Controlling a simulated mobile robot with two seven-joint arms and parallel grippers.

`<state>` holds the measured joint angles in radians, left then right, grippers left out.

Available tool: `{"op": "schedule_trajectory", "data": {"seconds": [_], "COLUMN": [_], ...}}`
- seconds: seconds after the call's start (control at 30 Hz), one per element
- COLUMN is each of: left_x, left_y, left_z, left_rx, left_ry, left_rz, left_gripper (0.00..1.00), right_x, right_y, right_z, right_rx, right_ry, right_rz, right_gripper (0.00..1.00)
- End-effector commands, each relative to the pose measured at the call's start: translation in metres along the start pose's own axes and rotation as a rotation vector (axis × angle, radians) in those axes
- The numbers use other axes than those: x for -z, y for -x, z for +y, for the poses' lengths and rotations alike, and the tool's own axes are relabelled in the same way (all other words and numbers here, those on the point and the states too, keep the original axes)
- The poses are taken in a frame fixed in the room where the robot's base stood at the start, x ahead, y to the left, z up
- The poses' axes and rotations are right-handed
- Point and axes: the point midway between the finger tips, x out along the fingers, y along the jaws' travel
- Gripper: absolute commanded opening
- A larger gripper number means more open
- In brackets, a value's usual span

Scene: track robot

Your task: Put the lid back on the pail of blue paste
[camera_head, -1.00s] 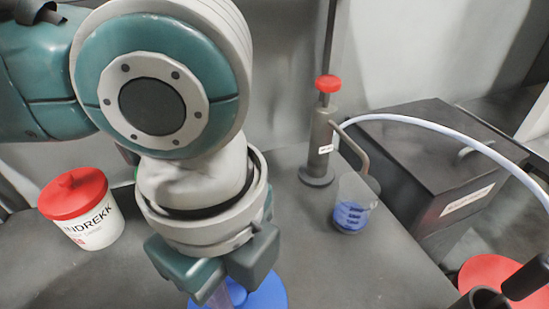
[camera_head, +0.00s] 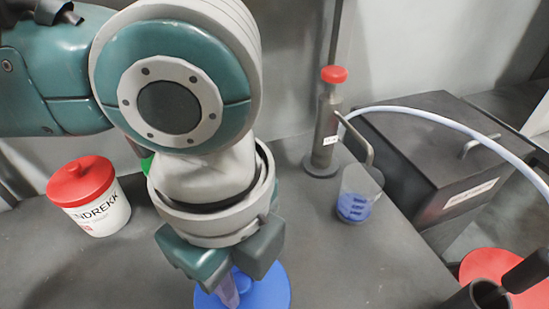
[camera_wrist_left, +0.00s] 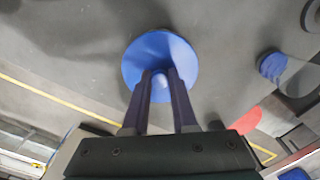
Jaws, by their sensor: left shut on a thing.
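The flat round blue lid (camera_head: 270,292) is at the bottom of the head view, and in the wrist view (camera_wrist_left: 133,66) it shows as a full disc with a light blue knob. My left gripper (camera_head: 230,294) is above it, its two fingers (camera_wrist_left: 159,78) shut on the knob. I cannot tell whether the lid touches the grey worktop. No pail of blue paste is clearly identifiable. A small blue patch (camera_wrist_left: 296,174) at the bottom right corner of the wrist view is cut off and unclear. My right gripper is not in view.
A white tub with a red lid (camera_head: 88,204) stands left. A clear beaker with blue contents (camera_head: 356,205) stands right of my arm, near a red-topped grey pump (camera_head: 326,125) with a pale hose. A dark box (camera_head: 430,150) and a red disc (camera_head: 500,268) are farther right.

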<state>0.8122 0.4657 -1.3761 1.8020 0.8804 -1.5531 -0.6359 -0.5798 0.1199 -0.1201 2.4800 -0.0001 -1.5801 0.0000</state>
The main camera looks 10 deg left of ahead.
Motion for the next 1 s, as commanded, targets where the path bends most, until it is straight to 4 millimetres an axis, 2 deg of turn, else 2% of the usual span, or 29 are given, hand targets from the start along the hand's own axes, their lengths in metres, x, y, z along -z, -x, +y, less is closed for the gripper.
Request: {"op": "schedule_trajectory", "data": {"seconds": [0.9,0.93,1.0], "left_x": [-0.0001,-0.0001,-0.0002], "left_y": [-0.0003,-0.0003,-0.0003], "left_z": [-0.0001,-0.0001,-0.0001], "left_rx": [0.0,0.0,0.0], "left_ry": [0.0,0.0,0.0], "left_rz": [0.0,0.0,0.0], "left_gripper": [0.0,0.28,0.36], "right_x": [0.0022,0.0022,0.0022], "right_y": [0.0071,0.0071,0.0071], "right_z": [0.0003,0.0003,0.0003], "right_rx": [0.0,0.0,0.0], "right_ry": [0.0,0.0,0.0], "right_rz": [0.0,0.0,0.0], "right_gripper": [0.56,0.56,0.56]}}
